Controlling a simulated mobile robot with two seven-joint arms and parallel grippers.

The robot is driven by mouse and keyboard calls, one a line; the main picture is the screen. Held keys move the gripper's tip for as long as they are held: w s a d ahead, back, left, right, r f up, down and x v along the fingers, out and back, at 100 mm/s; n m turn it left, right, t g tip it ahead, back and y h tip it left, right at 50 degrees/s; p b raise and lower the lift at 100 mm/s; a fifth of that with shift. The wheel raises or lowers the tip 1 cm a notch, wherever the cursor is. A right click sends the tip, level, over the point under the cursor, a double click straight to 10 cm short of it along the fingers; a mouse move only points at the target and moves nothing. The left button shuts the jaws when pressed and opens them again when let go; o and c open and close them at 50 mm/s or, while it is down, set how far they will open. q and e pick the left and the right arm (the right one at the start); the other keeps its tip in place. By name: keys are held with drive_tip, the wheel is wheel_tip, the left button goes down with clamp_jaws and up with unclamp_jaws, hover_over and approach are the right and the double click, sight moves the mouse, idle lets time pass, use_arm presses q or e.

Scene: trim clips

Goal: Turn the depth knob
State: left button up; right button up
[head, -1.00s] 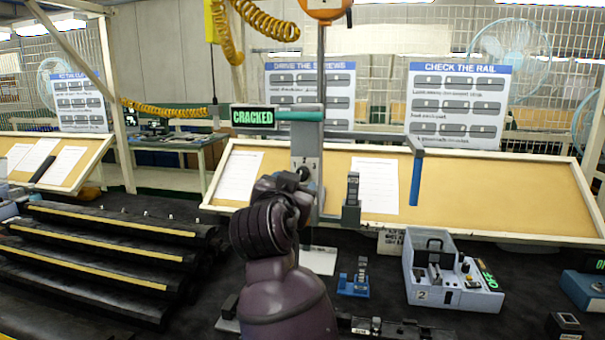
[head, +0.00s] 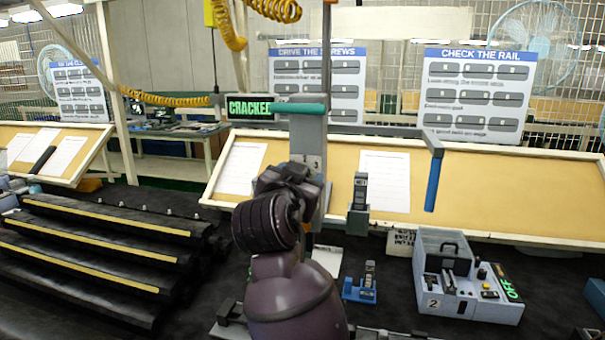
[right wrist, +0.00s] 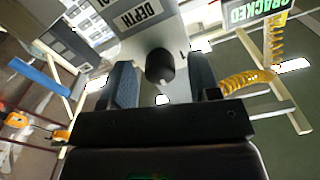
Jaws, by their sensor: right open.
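The depth knob (right wrist: 160,68) is a dark round knob on a grey plate (right wrist: 150,30) with a printed label. My right gripper (right wrist: 161,72) is open in the right wrist view, with one dark finger on each side of the knob. Gaps show between the fingers and the knob, and no contact is visible. In the head view, my right gripper (head: 292,180) is in front of the grey plate of the stand (head: 310,140) and hides the knob. My left gripper is not in view.
A green CRACKED display (head: 250,108) is at the top of the stand. A horizontal bar with a blue handle (head: 433,182) reaches right. A blue clip fixture (head: 360,288) and a grey box (head: 465,295) are on the dark bench. Black stepped racks (head: 100,255) are at left.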

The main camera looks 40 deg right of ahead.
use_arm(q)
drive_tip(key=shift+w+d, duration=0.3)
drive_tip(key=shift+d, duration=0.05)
use_arm(e)
drive_tip(key=shift+w+d, duration=0.2)
drive_tip(key=shift+d, duration=0.05)
drive_tip(key=c, duration=0.9)
drive_tip(key=n, duration=1.1)
drive_tip(key=shift+s+n, duration=0.1)
drive_tip(key=shift+n, duration=0.3)
